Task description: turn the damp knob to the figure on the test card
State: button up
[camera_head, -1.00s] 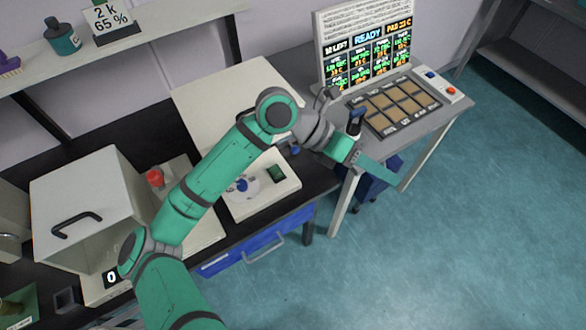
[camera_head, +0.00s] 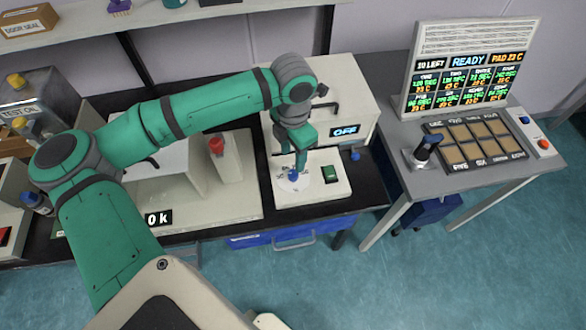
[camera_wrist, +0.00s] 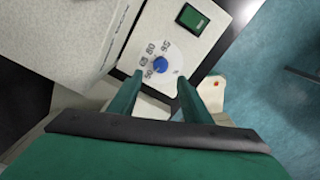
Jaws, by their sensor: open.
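A small blue knob (camera_head: 292,175) sits on a round white dial (camera_head: 284,185) of a low white box (camera_head: 341,191). I cannot tell where the knob points. My gripper (camera_wrist: 159,79) is open, its fingertips either side of and just short of the knob in that view. In the head view my gripper (camera_head: 298,167) hangs over the dial; contact is not clear. The test card's figures are out of view; only part of its base (camera_head: 219,2) shows.
A dark green switch (camera_head: 329,174) is beside the dial. A white cabinet showing OFF (camera_head: 345,131) stands behind. A red knob (camera_head: 216,147) is to the left, above a display reading 0 k (camera_head: 158,218). At right is a desk with a READY screen (camera_head: 467,61).

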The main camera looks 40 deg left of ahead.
aim_at(293, 173)
notch_tip(293, 173, down, 8)
jog(key=shift+f, duration=0.2)
jog(key=shift+d, duration=0.1)
jog(key=shift+c, duration=0.2)
jog(key=c, duration=1)
